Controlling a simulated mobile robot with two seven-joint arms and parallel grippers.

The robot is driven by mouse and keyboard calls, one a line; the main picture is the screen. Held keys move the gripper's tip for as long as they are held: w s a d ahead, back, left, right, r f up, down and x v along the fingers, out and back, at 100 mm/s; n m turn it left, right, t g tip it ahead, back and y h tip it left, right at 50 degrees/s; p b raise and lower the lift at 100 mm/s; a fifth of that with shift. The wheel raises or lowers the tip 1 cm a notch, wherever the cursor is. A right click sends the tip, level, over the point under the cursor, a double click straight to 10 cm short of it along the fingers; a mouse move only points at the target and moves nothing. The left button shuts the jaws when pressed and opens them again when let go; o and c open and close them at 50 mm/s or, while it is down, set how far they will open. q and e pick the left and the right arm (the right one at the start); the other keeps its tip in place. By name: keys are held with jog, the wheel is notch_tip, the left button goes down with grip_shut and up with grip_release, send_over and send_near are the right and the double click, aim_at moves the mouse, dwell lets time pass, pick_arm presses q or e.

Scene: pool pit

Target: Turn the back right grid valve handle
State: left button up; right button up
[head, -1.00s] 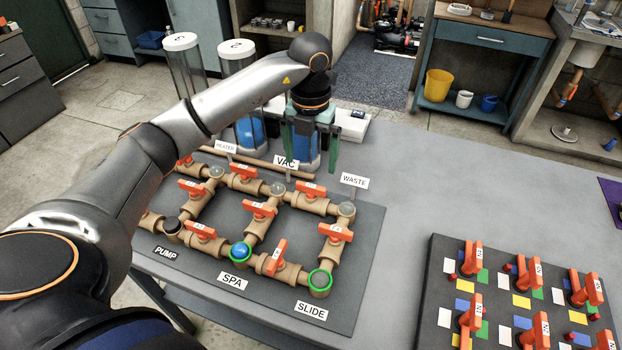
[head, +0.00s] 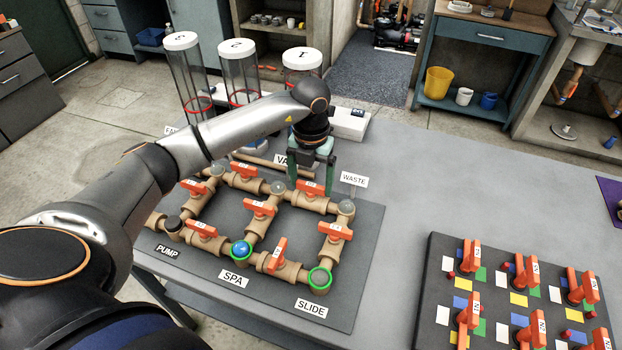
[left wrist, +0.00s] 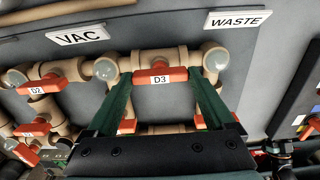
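The back right grid valve handle (left wrist: 160,76) is orange, labelled D3, and sits on the tan pipe between the VAC (left wrist: 80,35) and WASTE (left wrist: 237,19) signs. It lies along the pipe. It also shows in the head view (head: 311,188). My left gripper (head: 312,183) points down over this handle. In the left wrist view its green fingers (left wrist: 160,77) are open, one at each end of the handle. I cannot tell whether they touch it. My right gripper is not in view.
Other orange handles stand close by, such as D2 (left wrist: 40,87) and the one below right (head: 335,231). A blue ball (head: 241,248) sits at the SPA joint. Clear cylinders (head: 187,75) stand behind the grid. A second valve board (head: 433,300) is at right, with bare table between.

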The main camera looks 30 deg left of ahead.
pick_arm(q)
jog(key=c, duration=0.7)
jog(key=shift+m, duration=0.3)
jog(key=m+b, duration=0.2)
jog(key=m, duration=0.1)
jog(key=shift+m, duration=0.3)
jog(key=m+b, duration=0.2)
jog(key=m, duration=0.2)
jog(key=shift+m, duration=0.3)
jog(key=m+b, duration=0.1)
jog(key=m, duration=0.3)
jog(key=shift+b, duration=0.3)
jog(key=shift+m+b, duration=0.6)
jog(key=shift+m, duration=1.9)
